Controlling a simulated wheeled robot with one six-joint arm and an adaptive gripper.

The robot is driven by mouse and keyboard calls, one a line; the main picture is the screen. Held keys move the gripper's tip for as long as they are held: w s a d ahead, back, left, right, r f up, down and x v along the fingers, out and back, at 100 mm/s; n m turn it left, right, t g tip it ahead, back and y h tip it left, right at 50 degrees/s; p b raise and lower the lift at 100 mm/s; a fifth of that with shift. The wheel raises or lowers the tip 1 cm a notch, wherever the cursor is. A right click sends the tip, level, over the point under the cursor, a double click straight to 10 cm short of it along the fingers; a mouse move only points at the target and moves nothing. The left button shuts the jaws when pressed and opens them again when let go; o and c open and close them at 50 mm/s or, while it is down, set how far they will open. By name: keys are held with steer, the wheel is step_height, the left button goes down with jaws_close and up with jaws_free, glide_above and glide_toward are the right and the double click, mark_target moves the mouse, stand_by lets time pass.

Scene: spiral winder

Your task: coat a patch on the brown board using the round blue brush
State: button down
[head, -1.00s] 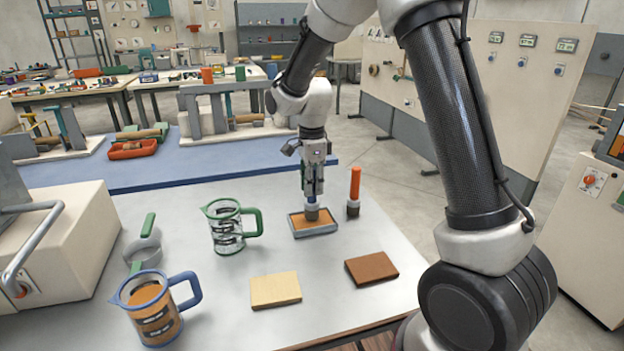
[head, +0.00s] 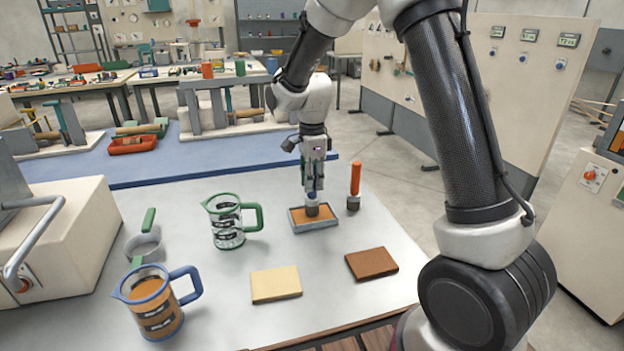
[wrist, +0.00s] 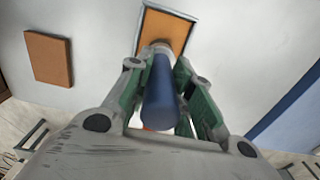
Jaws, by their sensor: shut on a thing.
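My gripper (head: 314,183) is shut on the round blue brush (head: 312,206), which points down into a shallow grey tray (head: 318,230) of orange-brown liquid. The brush tip is at the liquid; the exact depth is hidden. In the wrist view the blue handle (wrist: 160,95) sits between my green-padded fingers (wrist: 160,100), with the tray (wrist: 178,32) beyond it. The brown board (head: 371,263) lies flat on the table, to the right and nearer than the tray. It also shows at the left of the wrist view (wrist: 48,58). No coated patch is visible on it.
A pale board (head: 276,284) lies left of the brown one. An orange-handled brush (head: 354,187) stands right of the tray. A green-handled jug (head: 228,222), a blue-handled jug (head: 154,305) with brown liquid and a green-handled strainer (head: 146,240) stand at left.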

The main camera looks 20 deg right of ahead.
steer(key=shift+f, duration=0.45)
stand_by(1.0)
steer(key=shift+r, duration=3.55)
